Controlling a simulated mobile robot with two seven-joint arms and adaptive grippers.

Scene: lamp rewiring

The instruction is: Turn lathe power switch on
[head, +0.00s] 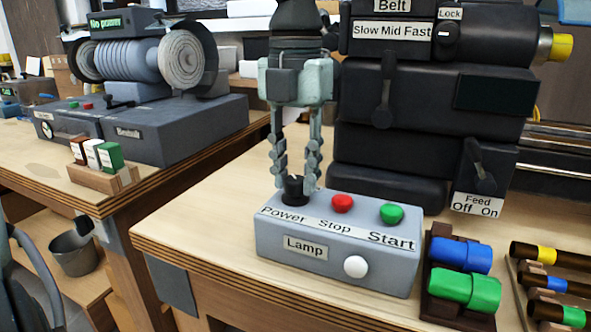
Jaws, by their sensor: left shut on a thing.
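The lathe's control box (335,262) is a grey box near the front of the bench. It carries a black knob (294,190) labelled Power, a red Stop button (342,203), a green Start button (391,213) and a white Lamp button (355,266). My left gripper (295,181) points straight down from above, with its two fingers on either side of the black power knob, shut on it. The knob's exact setting is hard to tell, as the fingers partly hide it. My right gripper is out of view.
The black lathe headstock (430,110) with Belt, Lock and Feed levers stands behind the box. A rack with blue and green cylinders (465,290) is to its right. A grinder (140,65) showing "No power" is on the left bench. Bare bench lies left of the box.

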